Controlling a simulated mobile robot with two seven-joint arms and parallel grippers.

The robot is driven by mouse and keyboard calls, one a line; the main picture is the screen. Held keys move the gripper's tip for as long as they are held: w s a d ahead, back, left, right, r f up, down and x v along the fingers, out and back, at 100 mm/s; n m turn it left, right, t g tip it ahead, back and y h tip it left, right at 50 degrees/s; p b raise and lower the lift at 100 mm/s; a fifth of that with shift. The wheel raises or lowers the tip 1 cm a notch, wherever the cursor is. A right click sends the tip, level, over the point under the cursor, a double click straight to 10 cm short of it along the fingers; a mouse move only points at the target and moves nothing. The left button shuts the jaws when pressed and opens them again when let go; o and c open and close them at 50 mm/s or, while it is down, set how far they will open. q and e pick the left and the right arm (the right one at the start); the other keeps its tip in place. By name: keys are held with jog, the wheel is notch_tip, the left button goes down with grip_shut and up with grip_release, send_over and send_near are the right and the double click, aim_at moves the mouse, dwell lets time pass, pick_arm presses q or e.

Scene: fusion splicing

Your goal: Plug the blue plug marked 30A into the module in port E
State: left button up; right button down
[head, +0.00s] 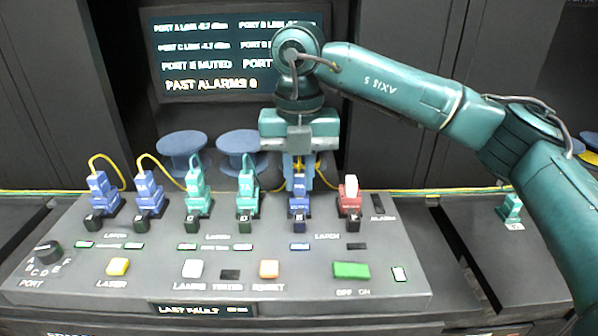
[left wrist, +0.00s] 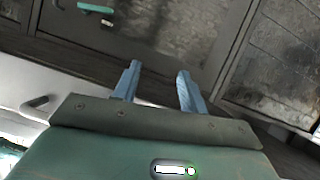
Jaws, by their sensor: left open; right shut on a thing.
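A blue plug (head: 299,206) stands upright at port E (head: 300,227) on the grey module (head: 140,285). Its marking is too small to read, and I cannot tell how deep it sits. My right gripper (head: 299,183) comes from above and is shut on this plug, its blue fingers around the plug's upper part. My left gripper (left wrist: 157,85) shows only in the left wrist view, open and empty, with its fingers apart in front of dark cabinet panels. The left arm is not in the head view.
Blue plugs (head: 149,194) stand in the two left ports, green plugs (head: 247,197) in the middle two, and a red plug (head: 349,198) just right of port E. A loose green plug (head: 511,209) is on the right surface. A screen (head: 205,60) hangs behind.

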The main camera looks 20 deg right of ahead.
jog(key=c, duration=1.3)
grip_release()
pick_arm(q)
jog(key=shift+s, duration=0.1)
pick_arm(e)
jog(key=shift+o, duration=0.2)
notch_tip(320, 180, up, 3)
jog(key=shift+f, duration=0.2)
pick_arm(q)
jog(key=shift+d+r+p, duration=0.15)
jog(key=shift+r+p, duration=0.1)
jog(key=shift+p, duration=0.55)
pick_arm(e)
notch_tip(320, 180, up, 11)
jog(key=shift+f, duration=0.2)
